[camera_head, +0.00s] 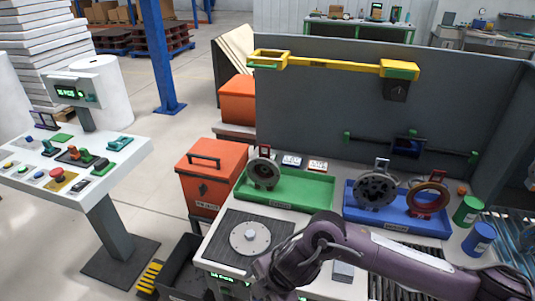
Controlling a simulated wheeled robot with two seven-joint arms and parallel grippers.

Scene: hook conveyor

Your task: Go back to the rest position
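My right arm comes in from the right, low over the front of the workbench. It bends at the wrist, and my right gripper (264,282) points down at the bottom edge, left of the arm. Its fingers are too dark and hidden to tell whether they are open or shut. My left gripper is not in view. A green tray (310,202) holds a grey metal flange (263,172). A blue tray (398,223) holds a dark round hub (376,190) and a copper-coloured ring (428,198). A pale disc (250,238) lies on a dark ribbed plate (222,248) beside my arm.
A grey panel (320,110) stands behind the trays, with a yellow bar (330,63) along it. A control console (75,168) stands at left. Orange boxes (198,182) sit left of the bench. A green can (467,210) and blue can (479,238) stand at right.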

